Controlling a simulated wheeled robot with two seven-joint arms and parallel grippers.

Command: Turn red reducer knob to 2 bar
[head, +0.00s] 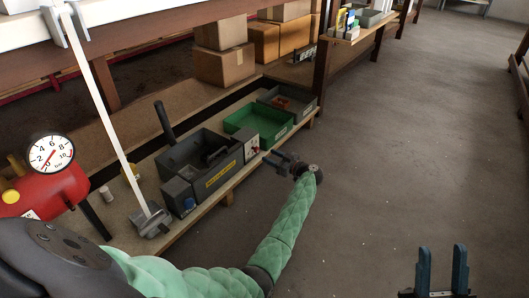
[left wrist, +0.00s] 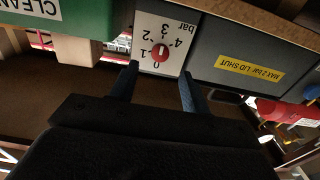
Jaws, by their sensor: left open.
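The red reducer knob (left wrist: 160,53) sits on a white panel (left wrist: 148,27) with a 0 to 4 bar scale, upside down in the left wrist view. Its exact pointer setting is too small to read. In the head view the panel (head: 251,142) is on the right end of a grey box. My left gripper (left wrist: 158,76) is open, its blue fingers apart on either side of the knob's line, in front of the panel; I cannot tell whether they touch it. It also shows in the head view (head: 274,160). My right gripper (head: 442,262) is open and empty above the floor.
The grey box (head: 207,173), labelled "MAX 2 bar LID SHUT" (left wrist: 250,70), stands on a low shelf beside a green bin (head: 258,122). A round gauge (head: 51,153) tops a red tank (head: 45,193) at left. The floor at right is clear.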

